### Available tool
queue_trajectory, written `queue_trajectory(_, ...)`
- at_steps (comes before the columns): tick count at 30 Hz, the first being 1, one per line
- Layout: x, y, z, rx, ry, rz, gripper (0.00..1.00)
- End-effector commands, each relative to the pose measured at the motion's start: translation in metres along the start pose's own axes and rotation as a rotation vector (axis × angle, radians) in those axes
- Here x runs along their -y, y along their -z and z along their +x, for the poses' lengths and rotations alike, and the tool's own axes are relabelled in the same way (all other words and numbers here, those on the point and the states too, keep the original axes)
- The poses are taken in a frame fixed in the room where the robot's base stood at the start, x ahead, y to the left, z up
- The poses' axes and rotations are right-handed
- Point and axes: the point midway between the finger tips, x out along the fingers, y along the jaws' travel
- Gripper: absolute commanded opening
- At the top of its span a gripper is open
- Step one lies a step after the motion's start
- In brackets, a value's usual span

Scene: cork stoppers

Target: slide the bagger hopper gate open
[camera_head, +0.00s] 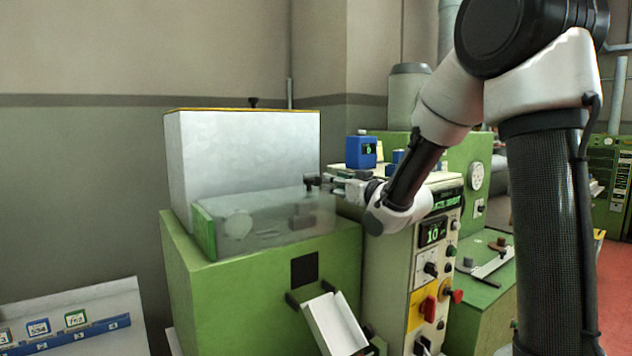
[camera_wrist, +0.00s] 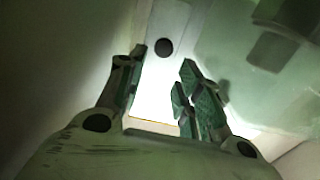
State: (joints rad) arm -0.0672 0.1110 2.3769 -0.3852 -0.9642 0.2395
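The bagger is a green cabinet (camera_head: 270,290) with a pale grey hopper (camera_head: 245,150) on top and a clear cover (camera_head: 270,222) along its front. My gripper (camera_head: 325,181) is at the right end of the cover, near the hopper's front right corner. In the wrist view my gripper (camera_wrist: 163,82) has its fingers spread, with nothing gripped between them. A bright pale plate (camera_wrist: 160,95) with a dark round knob or hole (camera_wrist: 164,47) shows between and beyond the fingers. I cannot tell whether this plate is the gate, or whether a finger touches it.
A control cabinet (camera_head: 397,270) with a display, red knobs and a blue device (camera_head: 361,151) on top stands right of the bagger. A white chute (camera_head: 334,325) sticks out below a dark opening. A rack with numbered labels (camera_head: 75,320) is at lower left.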

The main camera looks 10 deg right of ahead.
Motion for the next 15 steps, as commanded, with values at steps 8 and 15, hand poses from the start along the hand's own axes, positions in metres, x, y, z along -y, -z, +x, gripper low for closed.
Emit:
queue_trajectory(8, 0.003, -0.009, 0.026, 0.011, 0.015, -0.010, 0.35)
queue_trajectory(15, 0.003, -0.009, 0.065, 0.010, 0.013, -0.009, 0.35)
